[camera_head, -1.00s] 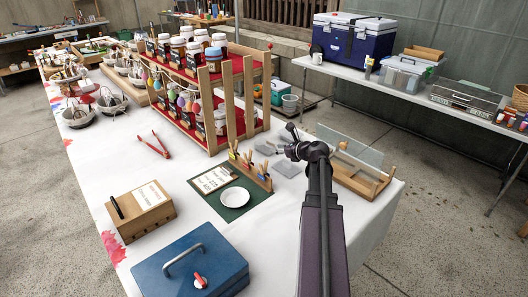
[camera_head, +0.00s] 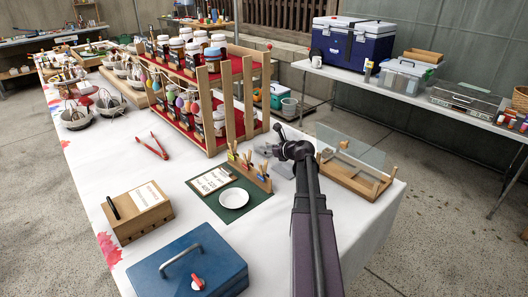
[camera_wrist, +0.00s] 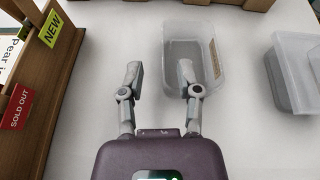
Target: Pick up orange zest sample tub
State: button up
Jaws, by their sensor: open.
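In the wrist view, my gripper (camera_wrist: 159,70) is open and empty, its two fingers spread apart. A clear, open-topped sample tub (camera_wrist: 188,50) stands just ahead, slightly right of the jaws' centre. A tan label is on its right side; I cannot read it, so I cannot confirm that this is the orange zest tub. The right fingertip overlaps the tub's near edge in the picture; I cannot tell whether they touch. Another translucent tub (camera_wrist: 287,72) stands to the right, with part of a further one at the picture's edge. In the head view, my arm mostly hides this area.
A wooden card holder (camera_wrist: 58,70) with "NEW" and "SOLD OUT" cards stands close on the left. Wooden edges line the far side. In the head view, a wooden stand with a clear panel (camera_head: 355,150) is right of my arm, and the tiered jar rack (camera_head: 230,105) stands behind-left.

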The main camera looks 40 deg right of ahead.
jog(key=b+x, duration=0.1)
jog(key=x, duration=0.2)
jog(key=shift+w+d+f, duration=0.15)
jog(key=shift+d+f, duration=0.05)
jog(key=shift+w+a+f+b, duration=0.2)
jog(key=shift+w+b, duration=0.1)
jog(key=shift+w, duration=0.3)
grip_shut()
